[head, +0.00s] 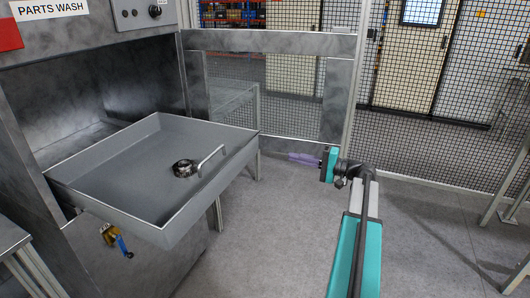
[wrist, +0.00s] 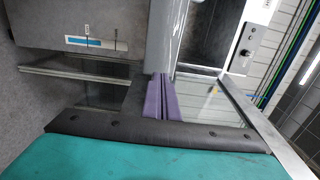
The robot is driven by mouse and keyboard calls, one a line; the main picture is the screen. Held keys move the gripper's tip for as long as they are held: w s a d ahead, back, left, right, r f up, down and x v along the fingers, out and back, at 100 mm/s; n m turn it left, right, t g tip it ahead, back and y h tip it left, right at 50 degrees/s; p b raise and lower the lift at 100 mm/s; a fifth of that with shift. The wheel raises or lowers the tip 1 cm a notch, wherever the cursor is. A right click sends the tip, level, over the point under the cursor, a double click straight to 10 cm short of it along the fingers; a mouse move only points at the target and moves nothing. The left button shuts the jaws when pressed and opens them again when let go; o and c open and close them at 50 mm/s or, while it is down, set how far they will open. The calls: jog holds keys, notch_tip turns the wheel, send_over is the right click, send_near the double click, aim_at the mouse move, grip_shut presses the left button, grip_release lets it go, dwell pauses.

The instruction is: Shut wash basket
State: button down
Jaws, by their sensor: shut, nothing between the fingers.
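The wash basket (head: 135,165), a wide shallow grey tray, stands pulled out from the opening of the parts wash machine (head: 85,85). A dark metal ring (head: 182,169) lies in it, and a pale bent bar (head: 211,160) shows beside the ring. My gripper (head: 303,158) is to the right of the basket, apart from it, with its purple fingers pointing left towards it. In the wrist view the fingers (wrist: 158,97) are shut with nothing between them. I cannot tell for sure which grey surface there is the basket.
A valve with a blue handle (head: 121,242) sits below the basket's front. A metal table (head: 18,255) stands at the lower left. A mesh fence (head: 430,80) runs behind, with a grey-framed panel (head: 270,42). The floor (head: 265,235) between basket and arm is clear.

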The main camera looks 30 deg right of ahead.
aim_at(254, 148)
jog(key=p+x, duration=0.2)
jog(key=x, duration=1.2)
jog(key=shift+w, duration=0.15)
dwell(0.4)
